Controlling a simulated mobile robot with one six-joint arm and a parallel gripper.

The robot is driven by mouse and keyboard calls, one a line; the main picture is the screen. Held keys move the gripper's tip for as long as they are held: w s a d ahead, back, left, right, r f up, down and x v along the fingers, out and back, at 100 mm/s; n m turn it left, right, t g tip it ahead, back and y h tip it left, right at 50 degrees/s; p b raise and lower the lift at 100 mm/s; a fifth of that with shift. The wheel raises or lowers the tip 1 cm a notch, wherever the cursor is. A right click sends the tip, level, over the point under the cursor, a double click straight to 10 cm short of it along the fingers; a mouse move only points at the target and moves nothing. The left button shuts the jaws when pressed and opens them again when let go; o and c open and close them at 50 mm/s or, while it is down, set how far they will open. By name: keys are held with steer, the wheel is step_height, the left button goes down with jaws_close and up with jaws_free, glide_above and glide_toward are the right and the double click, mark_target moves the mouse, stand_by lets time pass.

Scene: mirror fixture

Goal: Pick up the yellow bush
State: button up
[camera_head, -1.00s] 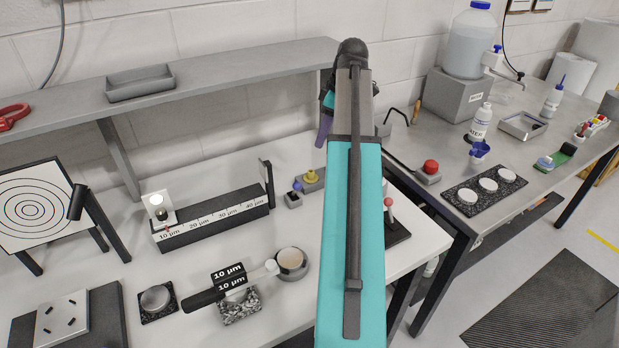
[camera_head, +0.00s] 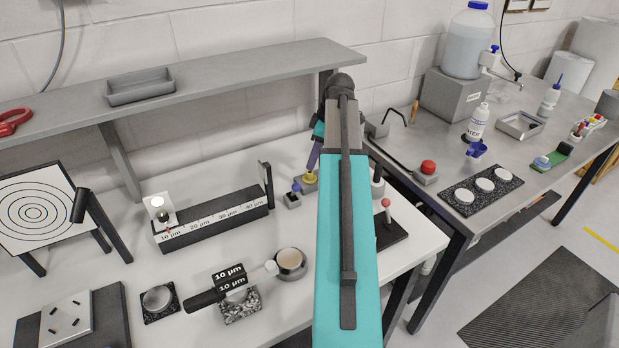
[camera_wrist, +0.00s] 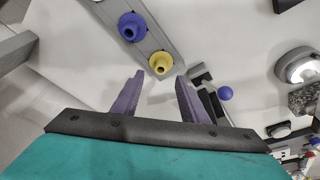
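In the wrist view the yellow bush (camera_wrist: 160,64) stands on a grey strip beside a blue-purple bush (camera_wrist: 131,27). My gripper (camera_wrist: 159,78) is open and empty, its purple fingers spread on either side below the yellow bush in the picture. I cannot tell the exact gap to the yellow bush.
The grey shelf (camera_head: 230,72) overhangs behind. A red-knobbed lever (camera_head: 386,204) stands right of my arm.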

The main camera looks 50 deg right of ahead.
mark_target(310, 178)
steer(key=shift+f, duration=0.1)
stand_by(0.3)
steer(key=shift+p+x, duration=0.9)
steer(key=shift+x, duration=1.6)
steer(key=shift+s, duration=0.15)
steer(key=shift+c, duration=0.2)
jaws_close()
